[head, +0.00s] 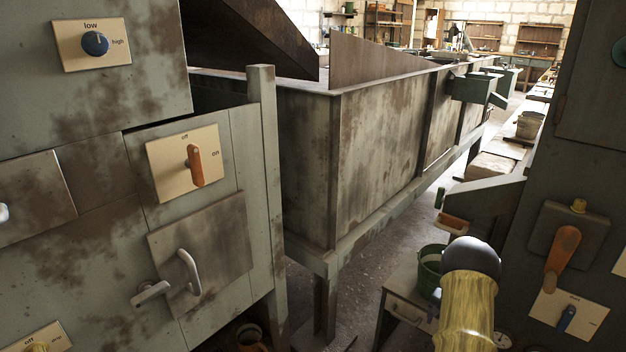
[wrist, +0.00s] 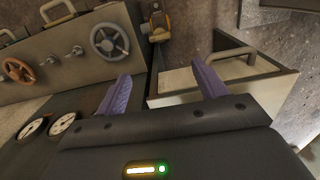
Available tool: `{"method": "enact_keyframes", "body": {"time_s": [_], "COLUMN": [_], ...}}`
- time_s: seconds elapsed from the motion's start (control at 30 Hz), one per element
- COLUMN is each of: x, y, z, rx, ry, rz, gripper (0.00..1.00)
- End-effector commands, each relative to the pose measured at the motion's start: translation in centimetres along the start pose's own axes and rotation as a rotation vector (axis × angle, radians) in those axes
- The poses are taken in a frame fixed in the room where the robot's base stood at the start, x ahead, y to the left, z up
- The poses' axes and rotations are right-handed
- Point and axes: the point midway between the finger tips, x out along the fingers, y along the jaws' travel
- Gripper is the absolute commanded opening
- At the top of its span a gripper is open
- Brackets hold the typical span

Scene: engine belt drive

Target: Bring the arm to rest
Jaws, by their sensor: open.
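My gripper (wrist: 163,85) shows in the wrist view with its two purple fingers spread wide apart. Nothing is between the fingers. Behind the fingers lie a pale drawer (wrist: 222,84) with a bar handle and a dark panel edge; I cannot tell how near they are. In the head view, part of my arm (head: 467,305), yellow with a dark rounded joint, rises at the lower right. The gripper itself does not show in the head view.
At left stands a stained cabinet with a blue knob (head: 95,43), an orange lever (head: 197,166) and a hatch handle (head: 189,271). A long metal tank (head: 380,150) fills the middle. At right is an orange lever (head: 562,255). The wrist view shows a grey handwheel (wrist: 110,40) and gauges (wrist: 61,123).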

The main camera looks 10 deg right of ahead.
Motion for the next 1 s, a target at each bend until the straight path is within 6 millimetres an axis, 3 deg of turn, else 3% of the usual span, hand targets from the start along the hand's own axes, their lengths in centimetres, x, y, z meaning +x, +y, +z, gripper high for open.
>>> {"method": "enact_keyframes", "body": {"time_s": [0.17,0.37,0.7,1.0], "x": [-3.1,-8.7,-16.6,-21.0], "y": [-2.4,-6.1,-9.8,-9.3], "z": [1.9,7.0,18.6,29.7], "rx": [-0.059,-0.186,-0.432,-0.659], "ry": [0.019,0.051,0.112,0.166], "rz": [-0.010,-0.025,-0.056,-0.082], "gripper": [0.71,0.71,0.71,0.71]}}
